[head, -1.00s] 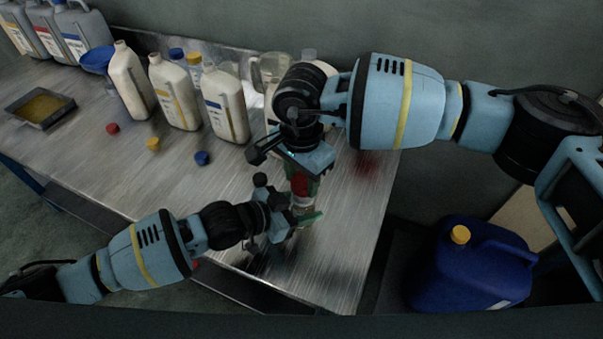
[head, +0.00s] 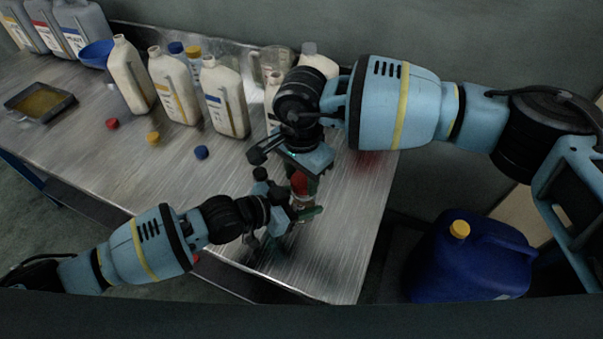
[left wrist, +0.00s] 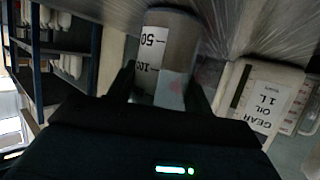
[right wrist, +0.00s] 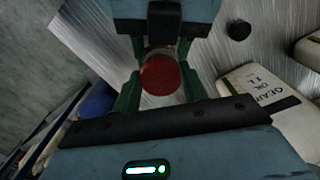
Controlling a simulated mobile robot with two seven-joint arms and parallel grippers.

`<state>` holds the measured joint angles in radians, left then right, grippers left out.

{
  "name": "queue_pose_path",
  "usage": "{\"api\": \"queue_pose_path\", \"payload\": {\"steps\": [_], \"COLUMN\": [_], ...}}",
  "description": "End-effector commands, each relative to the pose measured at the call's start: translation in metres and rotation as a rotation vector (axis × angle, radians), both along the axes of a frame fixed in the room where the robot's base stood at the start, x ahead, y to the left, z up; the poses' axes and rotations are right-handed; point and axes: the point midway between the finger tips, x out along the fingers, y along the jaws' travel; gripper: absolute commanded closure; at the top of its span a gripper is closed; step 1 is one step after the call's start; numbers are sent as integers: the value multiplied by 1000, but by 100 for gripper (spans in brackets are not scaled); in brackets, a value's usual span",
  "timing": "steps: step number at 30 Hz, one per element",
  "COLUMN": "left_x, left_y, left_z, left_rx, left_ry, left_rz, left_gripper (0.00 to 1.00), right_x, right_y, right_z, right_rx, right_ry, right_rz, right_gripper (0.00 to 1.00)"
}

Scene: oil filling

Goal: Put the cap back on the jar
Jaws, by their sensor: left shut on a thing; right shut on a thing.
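The jar is a clear cylinder with a white scale label reading 50 and 100, upside down in the left wrist view (left wrist: 158,62). My left gripper (head: 303,212) is shut around its body over the table's right part; the jar is largely hidden in the head view. The red cap (right wrist: 160,75) is between the green fingers of my right gripper (right wrist: 158,88), which is shut on it. In the head view the cap (head: 299,184) is above my left gripper, at the jar's top. I cannot tell whether it is seated or just above the rim.
Loose red (head: 112,124), yellow (head: 153,137) and blue (head: 201,152) caps lie on the metal table (head: 340,255). White oil bottles (head: 225,100) stand behind them. A tray (head: 40,103) is at the left. A blue canister (head: 470,262) stands beyond the table's right edge.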

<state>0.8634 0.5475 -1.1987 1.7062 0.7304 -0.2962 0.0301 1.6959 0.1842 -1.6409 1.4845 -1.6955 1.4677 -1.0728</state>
Motion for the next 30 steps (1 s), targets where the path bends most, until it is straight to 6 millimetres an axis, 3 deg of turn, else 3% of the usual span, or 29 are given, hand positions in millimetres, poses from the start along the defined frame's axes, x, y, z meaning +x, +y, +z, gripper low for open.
{"api": "queue_pose_path", "payload": {"steps": [14, 15, 19, 30], "left_x": [0, 0, 0, 0], "left_y": [0, 0, 0, 0], "left_z": [0, 0, 0, 0], "left_rx": [0, 0, 1, 1], "left_ry": [0, 0, 1, 0], "left_rz": [0, 0, 0, 1], "left_gripper": [90, 100, 100, 100], "right_x": [0, 0, 0, 2], "right_y": [0, 0, 0, 2], "right_z": [-9, -9, -8, -8], "right_rx": [-1, -1, 0, 1], "right_ry": [1, 1, 1, 2], "right_rz": [-1, -1, -48, -620], "right_gripper": [78, 78, 78, 78]}}
